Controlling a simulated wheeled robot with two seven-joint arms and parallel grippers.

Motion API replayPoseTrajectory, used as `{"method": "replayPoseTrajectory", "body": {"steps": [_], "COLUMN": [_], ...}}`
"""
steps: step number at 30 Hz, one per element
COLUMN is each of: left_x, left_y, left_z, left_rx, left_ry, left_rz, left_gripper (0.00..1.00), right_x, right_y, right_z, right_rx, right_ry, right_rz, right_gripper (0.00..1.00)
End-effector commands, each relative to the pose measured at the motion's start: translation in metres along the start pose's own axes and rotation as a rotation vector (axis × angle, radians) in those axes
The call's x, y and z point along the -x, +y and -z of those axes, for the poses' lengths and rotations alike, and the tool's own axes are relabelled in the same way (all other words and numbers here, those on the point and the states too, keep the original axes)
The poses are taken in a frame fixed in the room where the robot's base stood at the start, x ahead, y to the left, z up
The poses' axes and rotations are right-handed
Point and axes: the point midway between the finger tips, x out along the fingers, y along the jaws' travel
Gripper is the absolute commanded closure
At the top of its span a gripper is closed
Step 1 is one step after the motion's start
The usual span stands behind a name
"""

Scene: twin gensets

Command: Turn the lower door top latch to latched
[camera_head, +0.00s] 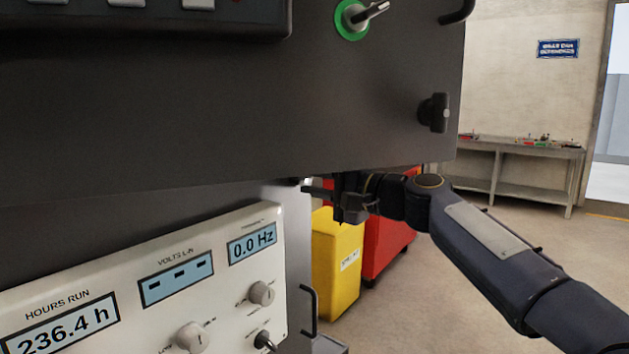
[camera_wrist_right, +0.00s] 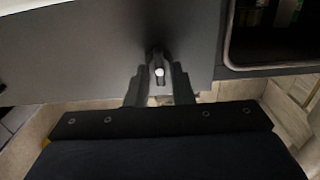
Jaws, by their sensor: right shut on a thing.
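The lower door top latch (camera_wrist_right: 158,60) is a small black knob with a white dot, on a grey panel in the right wrist view. My right gripper (camera_wrist_right: 158,88) is shut on it, one finger on each side. In the head view my right gripper (camera_head: 322,192) reaches in from the right, below the dark upper panel, with its fingertips at the lower door's (camera_head: 292,240) upper right corner. The latch itself is mostly hidden there, so I cannot tell its angle. My left gripper is not in view.
The dark upper panel (camera_head: 230,110) hangs close above my right gripper, with a black knob (camera_head: 437,112) and a green-ringed switch (camera_head: 352,18). A white meter panel (camera_head: 215,290) is at lower left. A yellow bin (camera_head: 337,265) and red cabinet (camera_head: 390,245) stand behind.

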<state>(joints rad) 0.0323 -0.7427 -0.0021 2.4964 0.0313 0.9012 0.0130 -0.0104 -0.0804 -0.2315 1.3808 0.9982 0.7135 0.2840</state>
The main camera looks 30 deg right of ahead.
Motion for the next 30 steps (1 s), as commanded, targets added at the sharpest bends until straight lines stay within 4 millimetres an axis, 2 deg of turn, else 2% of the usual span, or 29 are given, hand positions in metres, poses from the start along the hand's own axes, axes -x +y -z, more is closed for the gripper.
{"method": "replayPoseTrajectory", "body": {"steps": [10,11,15,25,30], "left_x": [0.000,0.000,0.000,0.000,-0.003], "left_y": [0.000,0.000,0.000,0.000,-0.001], "left_z": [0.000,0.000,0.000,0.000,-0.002], "left_rx": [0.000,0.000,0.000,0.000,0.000], "left_ry": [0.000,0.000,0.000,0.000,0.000], "left_rz": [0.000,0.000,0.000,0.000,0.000], "left_gripper": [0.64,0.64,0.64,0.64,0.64], "right_x": [0.000,0.000,0.000,0.003,0.026], "right_y": [-0.001,-0.001,0.000,0.000,0.001], "right_z": [0.001,0.001,0.001,0.001,0.001], "right_rx": [-0.004,-0.003,-0.003,-0.002,-0.002], "right_ry": [0.003,0.003,0.002,0.002,0.004], "right_rz": [0.002,0.002,0.001,0.001,0.002], "right_gripper": [1.00,0.78,0.60,0.59,0.59]}}
